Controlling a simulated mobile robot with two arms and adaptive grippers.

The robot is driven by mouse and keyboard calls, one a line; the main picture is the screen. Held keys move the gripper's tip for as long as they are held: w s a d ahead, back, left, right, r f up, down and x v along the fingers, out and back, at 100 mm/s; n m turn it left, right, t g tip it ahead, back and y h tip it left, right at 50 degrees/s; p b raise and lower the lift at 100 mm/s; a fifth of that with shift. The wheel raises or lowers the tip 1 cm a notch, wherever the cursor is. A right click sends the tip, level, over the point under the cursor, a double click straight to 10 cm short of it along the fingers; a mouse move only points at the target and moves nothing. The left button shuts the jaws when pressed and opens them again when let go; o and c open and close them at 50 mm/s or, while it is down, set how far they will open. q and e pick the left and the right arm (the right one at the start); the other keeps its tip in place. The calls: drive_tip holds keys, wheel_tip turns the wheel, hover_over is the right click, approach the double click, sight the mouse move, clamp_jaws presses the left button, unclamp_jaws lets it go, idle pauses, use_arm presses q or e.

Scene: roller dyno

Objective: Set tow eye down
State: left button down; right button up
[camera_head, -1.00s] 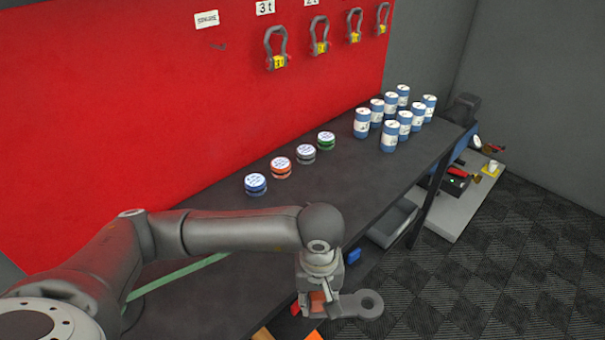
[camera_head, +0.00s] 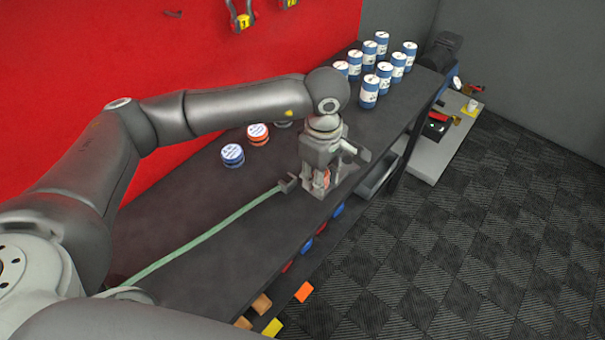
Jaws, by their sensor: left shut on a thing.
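My left gripper (camera_head: 322,182) is over the front part of the dark workbench (camera_head: 215,265), fingers pointing down. It is shut on the tow eye (camera_head: 356,153), a grey metal piece that juts out to the right of the fingers and is seen nearly edge-on. Its ring is hard to make out, and the fingers hide part of it. I cannot tell whether the tow eye touches the bench top. My right gripper is not in view.
A green strap (camera_head: 205,235) with a grey end fitting (camera_head: 289,183) lies along the bench, close left of the gripper. Blue (camera_head: 233,155) and orange (camera_head: 258,134) lidded tins stand behind. Several blue-white cans (camera_head: 369,92) stand at the far end.

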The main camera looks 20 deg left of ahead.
use_arm(q)
drive_tip(key=w+a+f, duration=0.1)
drive_tip(key=w+a+f+p, duration=0.1)
drive_tip(key=f, duration=0.1)
drive_tip(key=w+a+f, duration=0.1)
drive_tip(key=a+f, duration=0.1)
drive_tip(key=shift+f, duration=0.15)
drive_tip(key=f, duration=0.1)
drive_tip(key=f+p, duration=0.1)
drive_tip(key=a+f+p, duration=0.1)
drive_tip(key=shift+w+f, duration=0.3)
drive_tip(key=shift+f, duration=0.05)
drive_tip(key=shift+d+f, duration=0.1)
drive_tip(key=shift+f, duration=0.1)
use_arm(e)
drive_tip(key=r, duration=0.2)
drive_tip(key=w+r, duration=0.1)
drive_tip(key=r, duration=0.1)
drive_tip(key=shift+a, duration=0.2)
use_arm(q)
drive_tip(key=shift+f, duration=0.1)
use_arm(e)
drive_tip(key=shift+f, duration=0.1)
use_arm(q)
drive_tip(key=shift+f, duration=0.1)
drive_tip(key=c, duration=1.1)
unclamp_jaws()
drive_tip(key=shift+o, duration=0.2)
